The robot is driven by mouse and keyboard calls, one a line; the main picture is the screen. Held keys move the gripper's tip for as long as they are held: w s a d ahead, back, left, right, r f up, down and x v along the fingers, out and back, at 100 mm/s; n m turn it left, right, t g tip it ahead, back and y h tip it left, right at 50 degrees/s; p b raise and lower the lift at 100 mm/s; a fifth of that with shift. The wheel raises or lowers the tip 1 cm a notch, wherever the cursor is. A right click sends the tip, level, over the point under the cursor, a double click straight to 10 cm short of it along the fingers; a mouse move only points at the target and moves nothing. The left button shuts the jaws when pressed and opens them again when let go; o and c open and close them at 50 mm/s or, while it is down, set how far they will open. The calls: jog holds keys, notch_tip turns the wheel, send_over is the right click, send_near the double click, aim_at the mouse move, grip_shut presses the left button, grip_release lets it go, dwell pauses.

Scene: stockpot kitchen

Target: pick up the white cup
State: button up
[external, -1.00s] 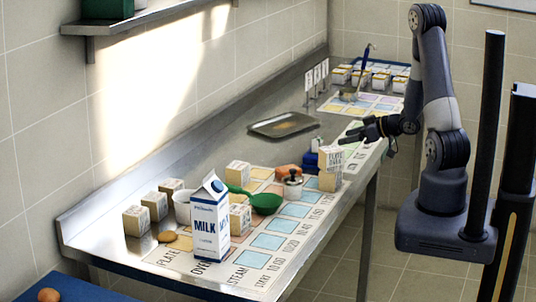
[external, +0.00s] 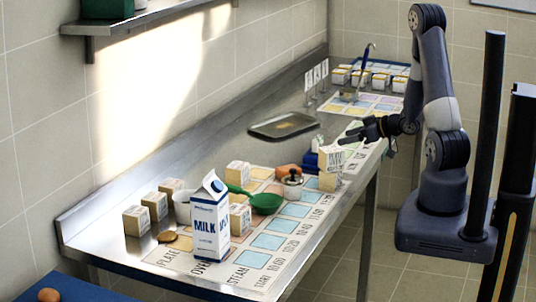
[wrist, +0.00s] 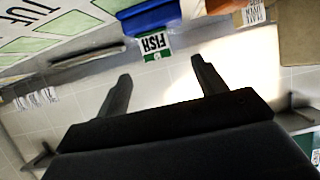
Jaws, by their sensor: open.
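The white cup (external: 182,207) stands on the near left part of the counter, partly hidden behind the milk carton (external: 211,222). My gripper (external: 346,140) is far from it, above the counter's right side near the stacked boxes and the blue object. In the wrist view my gripper (wrist: 158,75) is open, with its two dark fingers apart and nothing between them. The wrist view looks tilted and does not show the cup.
Small labelled boxes (external: 136,220) stand around the cup. A green ladle or pan (external: 266,203), a small lidded pot (external: 292,187) and stacked boxes (external: 330,168) stand along the printed mat.

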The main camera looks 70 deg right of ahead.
dwell(0.4)
jog(key=shift+o, duration=1.3)
jog(key=shift+w, duration=0.1)
